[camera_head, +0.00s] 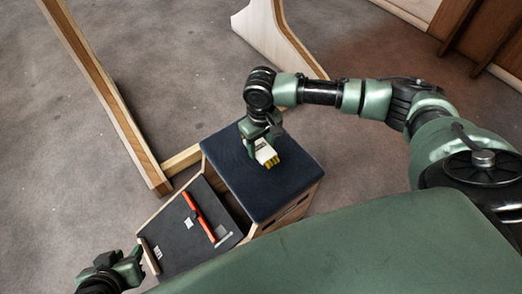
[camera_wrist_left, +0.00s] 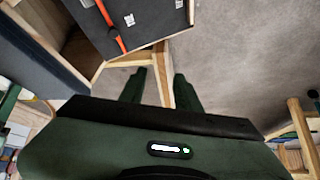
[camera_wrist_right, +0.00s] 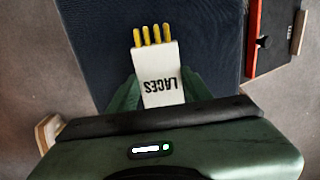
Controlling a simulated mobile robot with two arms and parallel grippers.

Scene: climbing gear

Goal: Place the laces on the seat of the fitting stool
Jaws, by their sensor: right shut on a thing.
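The laces (camera_head: 266,154) are a white packet with yellow ends. My right gripper (camera_head: 262,138) is shut on them, over the dark padded seat of the fitting stool (camera_head: 285,180). In the right wrist view the packet (camera_wrist_right: 160,82) reads "LACES" and its yellow ends point away from my gripper, with the seat (camera_wrist_right: 90,35) behind it. I cannot tell whether the packet touches the seat. My left gripper (camera_wrist_left: 158,88) is open and empty, with its fingers apart over the floor. It is low at the left in the head view (camera_head: 128,262).
A sloped dark panel (camera_head: 180,240) with an orange-red bar (camera_head: 199,217) joins the stool's left side. A wooden frame (camera_head: 110,100) stands on the carpet at the left. A pale wooden panel (camera_head: 262,25) stands behind. Open carpet lies around the stool.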

